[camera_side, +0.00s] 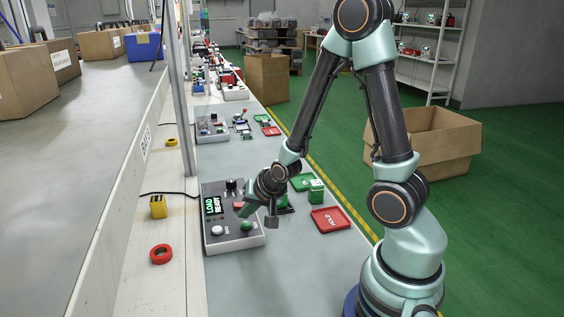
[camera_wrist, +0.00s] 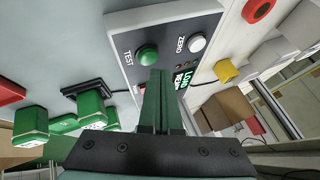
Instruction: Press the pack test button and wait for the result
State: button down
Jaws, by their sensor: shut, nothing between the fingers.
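The grey test unit (camera_side: 212,252) stands on the bench, with a display (camera_side: 212,205) reading LOAD READY. Its green button (camera_side: 246,226), labelled TEST in the wrist view (camera_wrist: 147,55), is at the near side, beside a white button (camera_wrist: 197,42) labelled ZERO. My gripper (camera_side: 248,211) is shut and empty, its fingertips (camera_wrist: 160,72) close above the green button. I cannot tell whether they touch it. A green pack (camera_wrist: 94,107) sits at a black cradle (camera_wrist: 80,87); in the side view my gripper partly hides it. Another green pack (camera_side: 316,191) stands to the right.
A red tray (camera_side: 330,219) marked HOLD and a green tray (camera_side: 301,182) lie right of the unit. A yellow block (camera_side: 158,206) and a red ring (camera_side: 161,254) lie on the ledge to the left. A cable (camera_side: 168,193) runs to the unit.

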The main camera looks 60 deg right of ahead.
aim_at(247, 226)
jog(key=shift+f, duration=0.1)
dwell(0.3)
jog(key=shift+f, duration=0.35)
jog(key=shift+f, duration=0.4)
dwell(0.7)
dwell(0.3)
jog(key=shift+r, duration=0.8)
jog(key=shift+r, duration=2.5)
